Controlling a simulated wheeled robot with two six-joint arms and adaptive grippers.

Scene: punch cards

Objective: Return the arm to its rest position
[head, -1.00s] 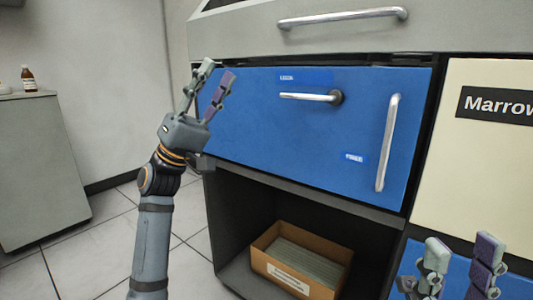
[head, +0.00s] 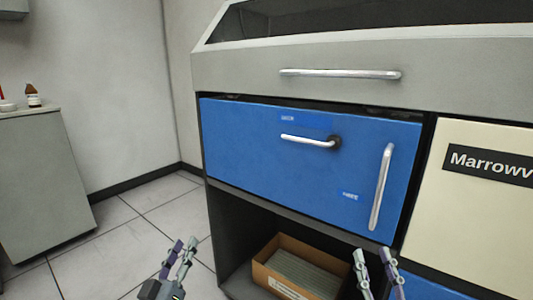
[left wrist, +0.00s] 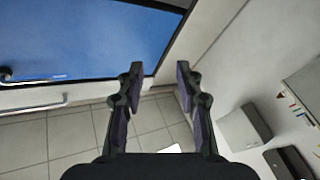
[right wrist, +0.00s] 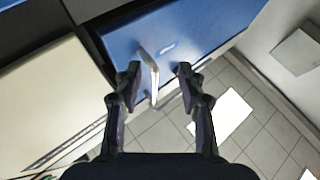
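My left gripper (head: 180,252) is low at the left of the head view, over the tiled floor and clear of the cabinet. In the left wrist view its fingers (left wrist: 158,85) are apart with nothing between them. My right gripper (head: 377,268) is at the bottom of the head view, in front of the cabinet's lower part. In the right wrist view its fingers (right wrist: 155,82) are apart, and the vertical handle (right wrist: 150,70) shows beyond the gap between them. Whether they touch it cannot be told there, but the head view shows the gripper below the handle.
The blue panel (head: 250,150) has a lever handle (head: 308,141) and a vertical handle (head: 382,187). A grey drawer with a bar handle (head: 340,73) is above. A cardboard box (head: 263,275) sits in the open lower compartment. A grey side cabinet (head: 45,185) stands left; floor between is free.

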